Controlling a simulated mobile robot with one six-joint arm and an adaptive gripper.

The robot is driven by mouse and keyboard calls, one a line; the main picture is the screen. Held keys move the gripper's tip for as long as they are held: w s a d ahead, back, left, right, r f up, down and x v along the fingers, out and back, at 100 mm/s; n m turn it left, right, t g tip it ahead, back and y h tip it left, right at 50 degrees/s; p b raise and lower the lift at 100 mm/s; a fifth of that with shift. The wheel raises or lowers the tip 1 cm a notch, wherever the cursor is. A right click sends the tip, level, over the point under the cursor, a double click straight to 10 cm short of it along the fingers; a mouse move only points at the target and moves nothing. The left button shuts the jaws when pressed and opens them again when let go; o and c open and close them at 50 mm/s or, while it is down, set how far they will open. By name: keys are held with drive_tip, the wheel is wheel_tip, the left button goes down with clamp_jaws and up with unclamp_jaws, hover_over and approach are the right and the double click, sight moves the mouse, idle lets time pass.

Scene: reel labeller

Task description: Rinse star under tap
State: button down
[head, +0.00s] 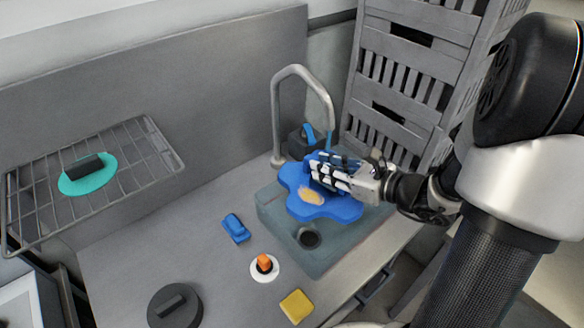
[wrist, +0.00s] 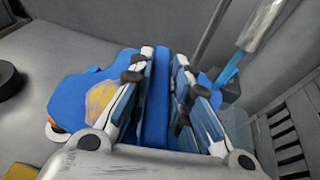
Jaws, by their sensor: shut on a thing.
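A flat blue star-shaped piece (head: 325,205) with rounded lobes is held level above the sink (head: 290,237). A tan stain shows on its top, also in the wrist view (wrist: 99,102). My gripper (head: 316,172) is shut on the star's raised blue grip (wrist: 156,100), with a finger on each side. The grey curved tap (head: 275,115) arches over from behind. A blue stream (head: 330,139) comes down from its spout behind my fingers, at the star's far right part. Where it lands is hidden. The stain is to the left of the stream.
A dark box with a blue lever (head: 308,133) stands behind the sink. A wire rack (head: 140,150) at left holds a teal disc (head: 75,184). A blue block, a white disc with orange knob (head: 264,264), a yellow block (head: 296,306) and a dark lid (head: 175,306) lie on the counter. Slatted crates (head: 405,75) stand at right.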

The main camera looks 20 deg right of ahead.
drive_tip(key=d+h, duration=0.1)
drive_tip(key=d, duration=0.1)
drive_tip(key=s+d+m, duration=0.1)
drive_tip(key=d, duration=0.1)
drive_tip(key=s+d+f+m+t+h, duration=0.1)
drive_tip(key=d, duration=0.1)
drive_tip(key=shift+d+h, duration=0.3)
drive_tip(key=shift+d, duration=0.1)
drive_tip(key=w+d+f, duration=0.1)
drive_tip(key=w+d, duration=0.1)
drive_tip(key=w, duration=0.4)
drive_tip(key=w+d+f+b, duration=0.1)
drive_tip(key=w+d, duration=0.1)
drive_tip(key=w, duration=0.5)
drive_tip(key=shift+w+f, duration=0.15)
drive_tip(key=shift+f, duration=0.25)
drive_tip(key=shift+d, duration=0.2)
drive_tip(key=shift+s+d, duration=0.2)
drive_tip(key=shift+d, duration=0.25)
drive_tip(key=shift+a+b, duration=0.15)
drive_tip(key=shift+b, duration=0.15)
drive_tip(key=shift+w+a, duration=0.2)
drive_tip(key=shift+a, duration=0.25)
drive_tip(key=shift+d, duration=0.2)
drive_tip(key=shift+s+d, duration=0.2)
drive_tip(key=shift+d, duration=0.2)
